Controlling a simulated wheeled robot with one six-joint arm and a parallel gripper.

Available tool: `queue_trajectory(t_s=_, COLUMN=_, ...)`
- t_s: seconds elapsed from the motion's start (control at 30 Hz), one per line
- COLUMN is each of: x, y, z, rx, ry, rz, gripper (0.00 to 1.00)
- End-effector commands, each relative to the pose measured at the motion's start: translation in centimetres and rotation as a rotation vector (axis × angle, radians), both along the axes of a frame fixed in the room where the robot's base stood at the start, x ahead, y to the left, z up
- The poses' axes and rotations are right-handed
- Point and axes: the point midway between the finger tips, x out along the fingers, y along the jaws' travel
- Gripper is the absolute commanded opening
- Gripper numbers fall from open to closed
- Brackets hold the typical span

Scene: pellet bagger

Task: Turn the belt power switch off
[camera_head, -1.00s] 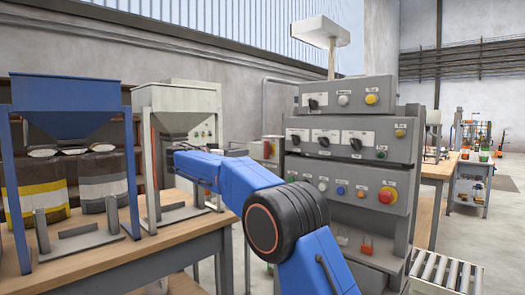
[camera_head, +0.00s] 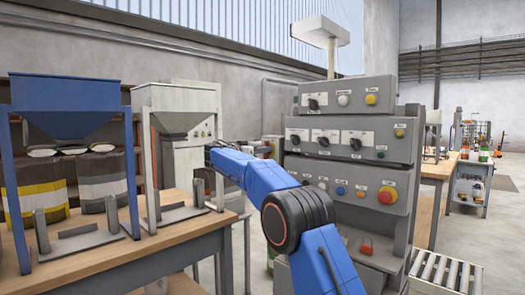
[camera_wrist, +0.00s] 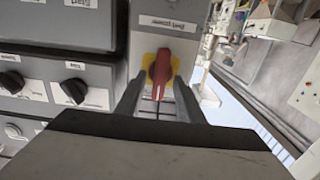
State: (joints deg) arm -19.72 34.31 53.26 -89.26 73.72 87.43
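The belt power switch (camera_wrist: 160,75) is a red rotary handle on a yellow plate, mounted on a grey box whose label reads upside down in the wrist view. The handle's white-marked end points toward the bottom of that view. My gripper (camera_wrist: 159,88) is open, with one finger on each side of the handle's lower part and a gap visible on both sides. I cannot tell how deep the fingers reach around it. In the head view the switch box (camera_head: 272,145) stands just left of the grey control panel, partly hidden by my blue arm, and my fingertips are not clear there.
The grey control panel (camera_head: 352,164) with knobs, buttons and a red emergency stop stands close beside the box. Black knobs (camera_wrist: 73,88) on it show left in the wrist view. A wooden table (camera_head: 180,232) with hoppers and filled bags stands on the left.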

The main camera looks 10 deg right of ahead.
Motion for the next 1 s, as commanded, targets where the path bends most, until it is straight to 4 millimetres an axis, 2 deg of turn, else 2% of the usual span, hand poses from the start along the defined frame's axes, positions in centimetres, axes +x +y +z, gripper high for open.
queue_trajectory(t_s=0.27, x=0.09, y=-0.14, z=0.04, rx=0.000, ry=0.000, rz=0.000, gripper=0.34)
queue_trajectory(t_s=0.3, x=0.09, y=-0.13, z=0.03, rx=0.000, ry=0.000, rz=0.000, gripper=0.32)
queue_trajectory(t_s=0.4, x=0.08, y=-0.13, z=0.04, rx=0.000, ry=0.000, rz=0.000, gripper=0.08)
queue_trajectory(t_s=0.77, x=0.09, y=-0.09, z=0.05, rx=-0.022, ry=0.031, rz=0.000, gripper=0.08)
queue_trajectory(t_s=1.0, x=0.19, y=0.00, z=0.07, rx=-0.102, ry=0.141, rz=0.000, gripper=0.08)
